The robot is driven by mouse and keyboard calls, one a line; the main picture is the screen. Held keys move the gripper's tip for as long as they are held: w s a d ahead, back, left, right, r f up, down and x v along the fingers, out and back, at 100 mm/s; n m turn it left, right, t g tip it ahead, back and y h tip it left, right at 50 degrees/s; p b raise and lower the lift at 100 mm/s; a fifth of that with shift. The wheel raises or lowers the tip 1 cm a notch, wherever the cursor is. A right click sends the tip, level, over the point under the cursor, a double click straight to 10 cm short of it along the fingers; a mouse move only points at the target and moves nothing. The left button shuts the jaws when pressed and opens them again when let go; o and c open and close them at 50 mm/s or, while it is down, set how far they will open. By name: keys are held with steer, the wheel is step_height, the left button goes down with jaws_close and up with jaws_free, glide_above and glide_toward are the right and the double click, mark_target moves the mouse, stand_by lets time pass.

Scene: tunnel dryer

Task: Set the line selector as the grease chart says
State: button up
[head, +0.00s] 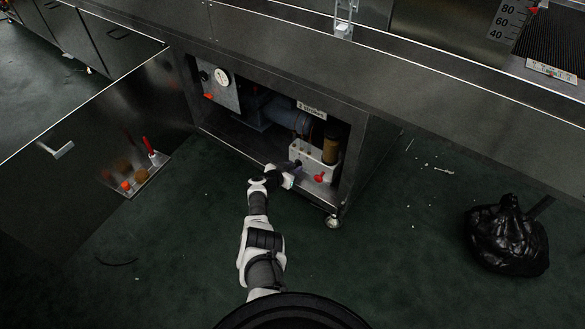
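My gripper (292,171) reaches into the open bay under the machine, at the left front of a pale block (322,160). Its fingers are too small and dark to tell open from shut, or whether they touch the block. The block carries a red knob (319,178), right of my gripper, and a brownish cylinder (331,148). A small white label (311,109) above seems to read "3 strokes", though the print is small. I cannot tell for sure which part is the line selector, and no other grease chart is readable.
A panel with a round gauge (222,78) and a small red part (208,96) is at the bay's upper left. An open metal door (90,150) stands left, with a tray (150,172) at its lower right. A black bag (507,238) lies right. The green floor between is mostly clear.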

steer(key=shift+s+a+r+p, duration=0.2)
steer(key=shift+s+r+p, duration=0.1)
steer(key=shift+p, duration=0.25)
steer(key=p+v, duration=1.1)
steer(key=v, duration=0.2)
steer(key=shift+f, duration=0.25)
